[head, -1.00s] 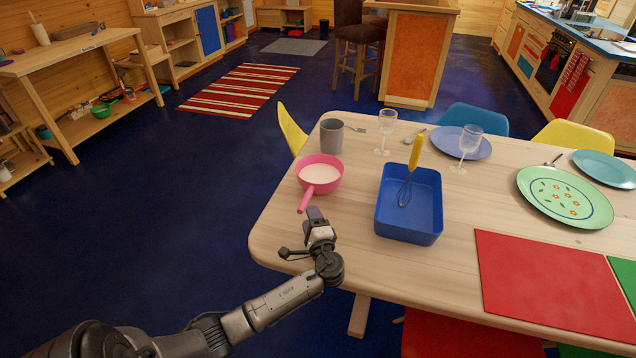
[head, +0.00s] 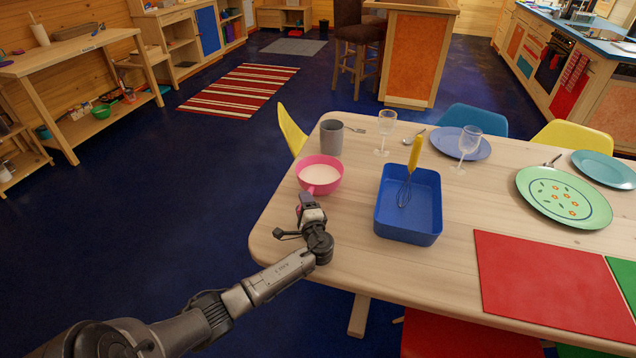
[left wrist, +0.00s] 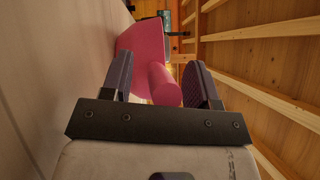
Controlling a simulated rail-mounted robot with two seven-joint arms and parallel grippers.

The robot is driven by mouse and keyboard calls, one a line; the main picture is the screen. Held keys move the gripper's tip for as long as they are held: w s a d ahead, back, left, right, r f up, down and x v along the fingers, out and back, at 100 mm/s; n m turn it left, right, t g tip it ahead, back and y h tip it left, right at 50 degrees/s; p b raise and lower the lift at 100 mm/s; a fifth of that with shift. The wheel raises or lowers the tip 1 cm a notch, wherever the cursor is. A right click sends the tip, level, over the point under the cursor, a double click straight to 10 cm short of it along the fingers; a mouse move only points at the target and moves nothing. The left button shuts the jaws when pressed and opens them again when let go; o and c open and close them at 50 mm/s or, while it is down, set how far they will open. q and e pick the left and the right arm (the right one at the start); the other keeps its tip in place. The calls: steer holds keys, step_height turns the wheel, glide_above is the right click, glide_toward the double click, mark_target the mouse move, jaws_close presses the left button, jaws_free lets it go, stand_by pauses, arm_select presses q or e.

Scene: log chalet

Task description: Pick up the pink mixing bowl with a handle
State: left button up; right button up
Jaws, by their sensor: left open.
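The pink mixing bowl (head: 321,171) stands upright on the wooden table near its left edge, with pale contents inside. Its handle points toward my left gripper (head: 308,199), which now covers most of it in the head view. In the left wrist view the bowl (left wrist: 143,45) is ahead and its pink handle (left wrist: 163,84) lies between the two open fingers of the left gripper (left wrist: 161,85). The handle is nearer the right-hand finger in that view; I cannot tell whether it touches. My right gripper is not in view.
A blue bin (head: 408,222) with a yellow-handled whisk (head: 411,165) stands right of the bowl. A grey cup (head: 331,136) is just behind the bowl, and a wine glass (head: 386,130) is farther back. Bare table lies between the bowl and the bin.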

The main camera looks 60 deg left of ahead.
arm_select(q)
steer(key=shift+c, duration=0.2)
jaws_close()
stand_by(0.3)
steer(key=shift+r, duration=0.1)
